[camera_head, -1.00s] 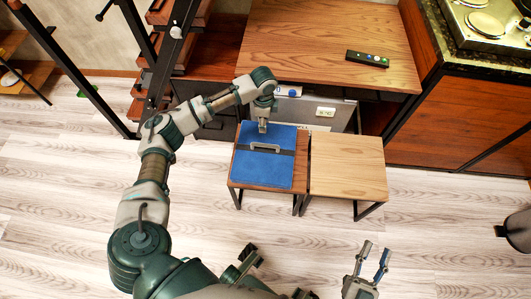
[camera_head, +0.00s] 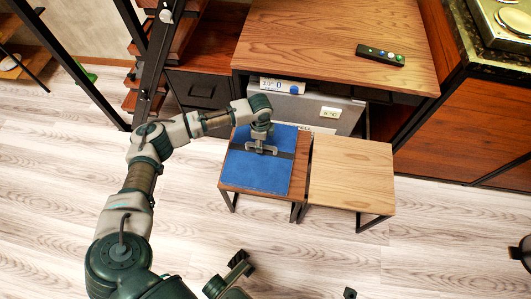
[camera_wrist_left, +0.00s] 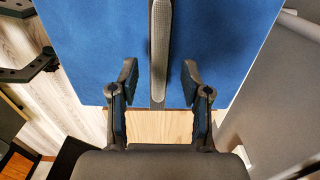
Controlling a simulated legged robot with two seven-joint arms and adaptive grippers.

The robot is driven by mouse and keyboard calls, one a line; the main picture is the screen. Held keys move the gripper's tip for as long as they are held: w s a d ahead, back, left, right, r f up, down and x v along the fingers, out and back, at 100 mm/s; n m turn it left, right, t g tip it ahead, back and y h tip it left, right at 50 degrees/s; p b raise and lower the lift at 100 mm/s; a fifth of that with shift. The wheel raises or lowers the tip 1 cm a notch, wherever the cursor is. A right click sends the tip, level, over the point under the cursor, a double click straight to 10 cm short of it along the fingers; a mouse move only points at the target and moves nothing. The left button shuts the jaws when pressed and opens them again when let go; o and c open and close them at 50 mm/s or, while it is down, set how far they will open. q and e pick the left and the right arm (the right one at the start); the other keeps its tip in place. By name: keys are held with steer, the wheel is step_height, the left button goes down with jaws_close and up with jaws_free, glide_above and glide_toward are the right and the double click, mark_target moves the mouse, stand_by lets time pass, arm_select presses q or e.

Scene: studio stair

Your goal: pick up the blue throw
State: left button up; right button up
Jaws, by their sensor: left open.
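The blue throw (camera_head: 262,178) lies folded flat on the left small wooden table, with a dark band across it and a grey handle on top. In the left wrist view the throw (camera_wrist_left: 225,40) fills the upper part, and the grey bar of the handle (camera_wrist_left: 160,50) runs between my fingers. My left gripper (camera_head: 261,149) is over the handle in the head view. Its two fingers (camera_wrist_left: 158,82) are apart, one on each side of the bar. I cannot tell whether they touch it.
A bare small table (camera_head: 350,175) stands close on the right of the left small table (camera_head: 298,190). Behind is a desk (camera_head: 330,40) with a remote (camera_head: 380,55) on it and a grey box (camera_head: 315,110) beneath. A dark shelf frame stands left. The floor in front is largely clear.

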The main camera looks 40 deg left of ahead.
arm_select(q)
step_height(320, 180, down, 3)
steer(key=shift+r, duration=0.5)
jaws_close()
